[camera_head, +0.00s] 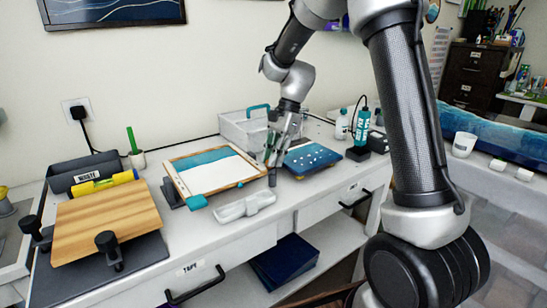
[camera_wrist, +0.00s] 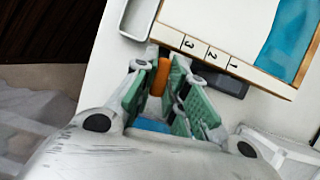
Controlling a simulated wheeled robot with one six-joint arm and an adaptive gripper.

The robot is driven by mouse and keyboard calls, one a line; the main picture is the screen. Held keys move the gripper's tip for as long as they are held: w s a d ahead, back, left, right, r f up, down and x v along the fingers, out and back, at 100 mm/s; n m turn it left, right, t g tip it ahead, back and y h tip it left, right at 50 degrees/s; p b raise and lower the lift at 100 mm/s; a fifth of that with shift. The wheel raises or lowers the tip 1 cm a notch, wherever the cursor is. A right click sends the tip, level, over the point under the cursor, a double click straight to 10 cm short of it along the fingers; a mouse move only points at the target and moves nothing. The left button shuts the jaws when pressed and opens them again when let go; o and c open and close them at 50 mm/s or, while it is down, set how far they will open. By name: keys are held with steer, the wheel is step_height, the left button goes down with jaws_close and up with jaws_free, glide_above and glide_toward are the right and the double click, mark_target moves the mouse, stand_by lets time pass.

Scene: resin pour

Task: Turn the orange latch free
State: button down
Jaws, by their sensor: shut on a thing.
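The orange latch (camera_wrist: 160,78) is a small rounded piece at the wooden edge of the framed board, beside the printed 3, in the wrist view. My gripper (camera_wrist: 157,82) has its green-padded fingers on either side of it and is shut on it. In the head view my gripper (camera_head: 271,155) reaches down at the right edge of the framed board (camera_head: 183,168), which has a white and teal face. The board also shows in the wrist view (camera_wrist: 215,62). I cannot make out the latch clearly in the head view, nor its turn angle.
A white tray (camera_head: 246,206) lies in front of the board. A blue panel with white dots (camera_head: 312,157) lies right of my gripper, and a pale bin (camera_head: 238,128) stands behind. A wooden board (camera_head: 106,222) is at left. Bottles (camera_head: 342,124) stand at right.

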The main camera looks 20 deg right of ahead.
steer(key=n+g, duration=0.1)
steer(key=n, duration=0.3)
steer(key=shift+w+h, duration=0.1)
steer(key=shift+h, duration=0.2)
steer(key=n, duration=0.2)
steer(key=n+g+h, duration=0.1)
steer(key=n, duration=0.1)
steer(key=shift+a+n+h, duration=0.15)
steer(key=shift+n+h, duration=0.15)
steer(key=shift+n, duration=0.1)
steer(key=n+h, duration=0.1)
steer(key=n, duration=0.3)
steer(key=shift+a+g+h, duration=0.1)
steer(key=shift+g+h, duration=0.2)
steer(key=shift+h, duration=0.1)
steer(key=shift+n+h, duration=0.7)
steer(key=shift+n, duration=1.3)
steer(key=c, duration=1.4)
jaws_free()
steer(key=shift+c, duration=0.2)
